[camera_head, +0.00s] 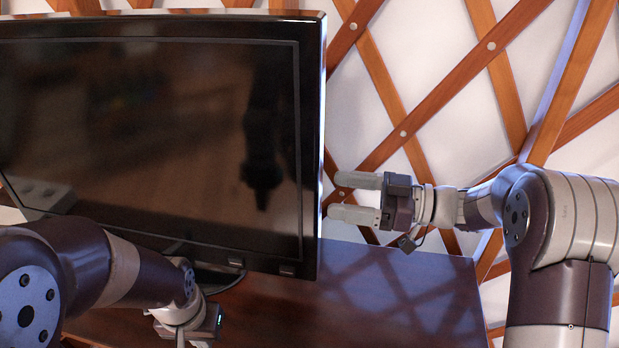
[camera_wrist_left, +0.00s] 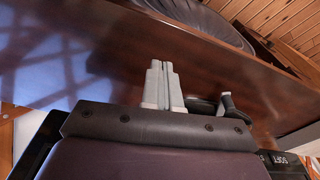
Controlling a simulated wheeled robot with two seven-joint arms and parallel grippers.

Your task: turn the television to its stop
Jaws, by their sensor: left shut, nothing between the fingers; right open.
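The television (camera_head: 150,130) is a large black flat screen filling the left of the head view, standing on the dark wooden table. Its right edge faces my right gripper (camera_head: 336,197), which is open and empty just beyond that edge. Whether they touch I cannot tell. My left gripper (camera_head: 205,322) is low in front of the television's bottom edge, its fingers not clear there. In the left wrist view its two fingers (camera_wrist_left: 161,66) are shut together with nothing between them, over the brown tabletop. The television's stand is mostly hidden behind my left arm.
The table top (camera_head: 400,290) is bare to the right of the television. A lattice wall (camera_head: 440,110) of wooden slats over white cloth rises behind. In the left wrist view, a dark rounded object (camera_wrist_left: 195,14) lies beyond the table's edge; I cannot tell what it is.

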